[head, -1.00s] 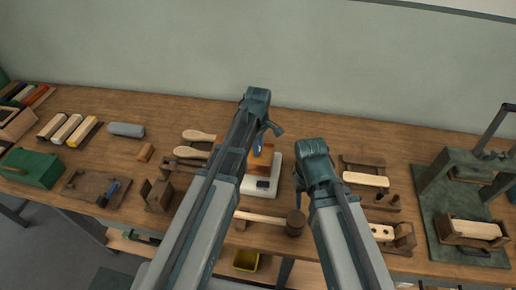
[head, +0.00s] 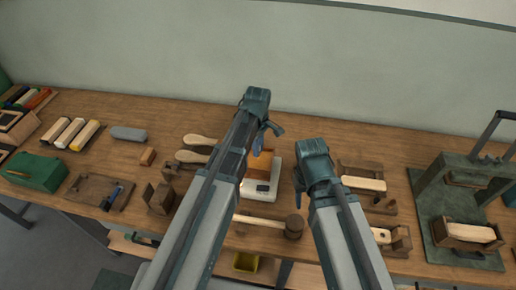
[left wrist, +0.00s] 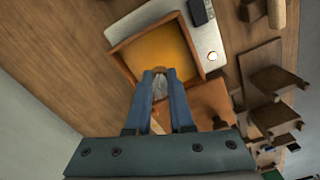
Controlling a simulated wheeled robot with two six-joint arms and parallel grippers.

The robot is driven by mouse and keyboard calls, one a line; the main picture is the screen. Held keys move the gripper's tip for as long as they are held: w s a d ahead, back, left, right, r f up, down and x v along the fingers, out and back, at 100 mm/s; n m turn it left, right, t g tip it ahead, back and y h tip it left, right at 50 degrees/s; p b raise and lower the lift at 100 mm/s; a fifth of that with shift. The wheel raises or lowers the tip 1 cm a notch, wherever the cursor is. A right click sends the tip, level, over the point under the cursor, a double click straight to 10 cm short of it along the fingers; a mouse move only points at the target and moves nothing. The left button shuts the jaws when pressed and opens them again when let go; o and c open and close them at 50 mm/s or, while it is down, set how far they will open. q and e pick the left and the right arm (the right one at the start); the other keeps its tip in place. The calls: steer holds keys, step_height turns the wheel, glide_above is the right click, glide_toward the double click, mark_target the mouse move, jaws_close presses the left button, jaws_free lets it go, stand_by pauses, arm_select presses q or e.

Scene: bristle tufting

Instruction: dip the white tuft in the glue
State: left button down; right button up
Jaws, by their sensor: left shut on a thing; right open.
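My left gripper (left wrist: 163,76) is shut on the white tuft (left wrist: 160,88), which shows pale between its fingertips. In the left wrist view the tuft is at the near edge of the square wooden tray (left wrist: 120,53) of amber glue (left wrist: 160,48). I cannot tell whether the tuft touches the glue. The tray sits on a white heating plate (left wrist: 208,37). In the head view my left gripper (head: 259,143) is above the tray (head: 261,165), partly hiding it; the tuft cannot be made out there. My right gripper (head: 298,185) is open, right of the plate (head: 274,182).
A mallet (head: 293,226) lies in front of the plate. Wooden paddles (head: 197,141) and a wooden stand (head: 159,197) are to the left. A brush block (head: 364,183) and a green press (head: 449,215) are to the right. The table behind is clear.

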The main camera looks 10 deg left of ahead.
arm_select(q)
steer(key=shift+r+p, duration=2.2)
steer(key=shift+r, duration=0.25)
